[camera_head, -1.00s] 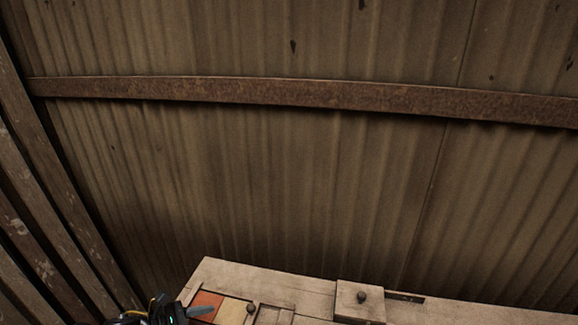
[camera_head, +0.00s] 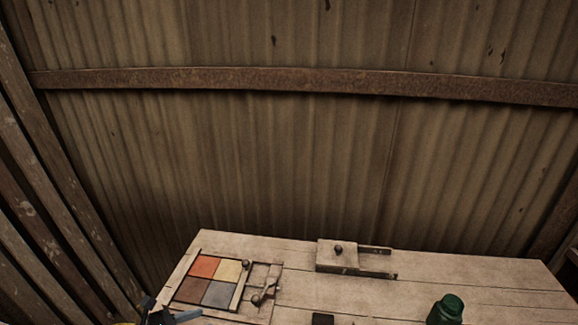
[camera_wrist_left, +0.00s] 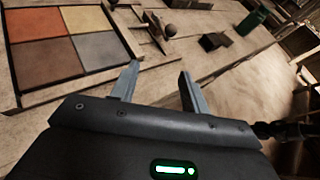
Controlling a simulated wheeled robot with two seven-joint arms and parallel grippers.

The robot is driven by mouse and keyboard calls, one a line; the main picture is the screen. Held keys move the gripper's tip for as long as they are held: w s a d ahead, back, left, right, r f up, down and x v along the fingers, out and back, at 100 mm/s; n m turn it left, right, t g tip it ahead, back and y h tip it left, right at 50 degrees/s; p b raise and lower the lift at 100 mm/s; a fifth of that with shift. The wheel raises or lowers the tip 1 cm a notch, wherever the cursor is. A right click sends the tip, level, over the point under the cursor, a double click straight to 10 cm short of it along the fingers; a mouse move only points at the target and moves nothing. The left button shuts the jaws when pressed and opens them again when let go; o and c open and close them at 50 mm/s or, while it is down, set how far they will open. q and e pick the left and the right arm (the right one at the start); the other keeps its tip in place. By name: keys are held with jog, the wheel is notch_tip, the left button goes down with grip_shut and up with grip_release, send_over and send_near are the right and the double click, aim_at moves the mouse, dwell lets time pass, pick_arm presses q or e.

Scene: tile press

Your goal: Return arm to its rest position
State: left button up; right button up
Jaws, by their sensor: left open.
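My left gripper (camera_wrist_left: 160,88) is open and empty in the left wrist view, with its two grey fingers apart over the table. In the head view only part of it (camera_head: 172,316) shows at the bottom left edge, in front of the tile press. The tile press (camera_head: 190,262) has a wooden frame holding orange, cream, brown and grey tiles (camera_head: 214,283). The tiles also show at the upper left of the left wrist view (camera_wrist_left: 60,45), apart from the fingers. A sliding bar with dark knobs (camera_head: 262,291) lies right of the tiles. My right gripper is not in view.
A wooden box with a knob (camera_head: 337,256) stands at the table's back edge. A green bottle-like object (camera_head: 446,309) stands at the right, and a small dark block (camera_head: 322,319) lies at the front. The wooden table (camera_head: 400,298) has bare room between them. A corrugated wall (camera_head: 250,160) rises behind.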

pick_arm(q)
jog(key=d+n, duration=0.1)
jog(key=n, duration=0.1)
jog(key=d, duration=0.1)
jog(key=shift+w+d+f+n+t, duration=0.3)
jog(key=shift+f+n, duration=0.05)
jog(key=shift+n, duration=0.05)
jog(key=s+a+f+m+g+y, duration=0.25)
jog(key=s+m+y, duration=0.25)
jog(key=s+m, duration=0.9)
jog(key=s+a+f+m+g+y, duration=0.1)
jog(key=s+f+m+g+y, duration=0.3)
jog(key=s+m, duration=1)
jog(key=w+f+m+y, duration=0.1)
jog(key=w+f+m, duration=0.1)
jog(key=f, duration=1)
jog(key=w+f+m, duration=0.1)
jog(key=f+m, duration=0.2)
jog(key=f, duration=0.9)
jog(key=s+a+f+g, duration=0.1)
jog(key=s+f, duration=0.7)
jog(key=s+a+f, duration=0.2)
jog(key=s+f, duration=0.6)
jog(key=shift+s+a+f+g+y+b, duration=0.25)
jog(key=shift+s+f+g+y+b, duration=0.05)
jog(key=shift+s+f+g, duration=0.1)
